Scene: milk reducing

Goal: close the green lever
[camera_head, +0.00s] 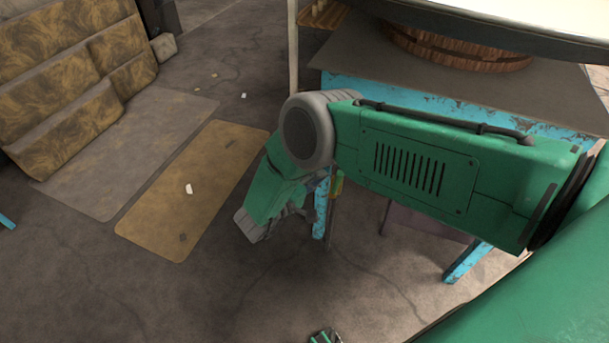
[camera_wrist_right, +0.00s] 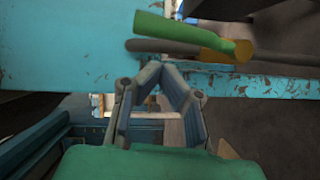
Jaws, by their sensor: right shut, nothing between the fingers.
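The green lever (camera_wrist_right: 185,31) shows in the right wrist view as a bright green handle. It lies roughly along a brown pipe and joins a yellow-orange fitting (camera_wrist_right: 242,51) at its right end. In the head view only a small yellow-green bit of it (camera_head: 337,184) shows beside the blue leg, behind my right arm. My right gripper (camera_wrist_right: 164,68) is shut and empty, with its fingertips together just below the lever and pipe in the wrist view, apparently not touching the lever. A small green and grey piece at the bottom edge of the head view may be my left gripper (camera_head: 325,337).
A worn blue frame (camera_head: 320,210) stands under a grey top (camera_head: 350,47) bearing a round wooden base (camera_head: 460,54). Its blue beam (camera_wrist_right: 60,45) also shows in the wrist view. A patterned sofa (camera_head: 70,60) and mats (camera_head: 195,190) are at left. Floor in front is clear.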

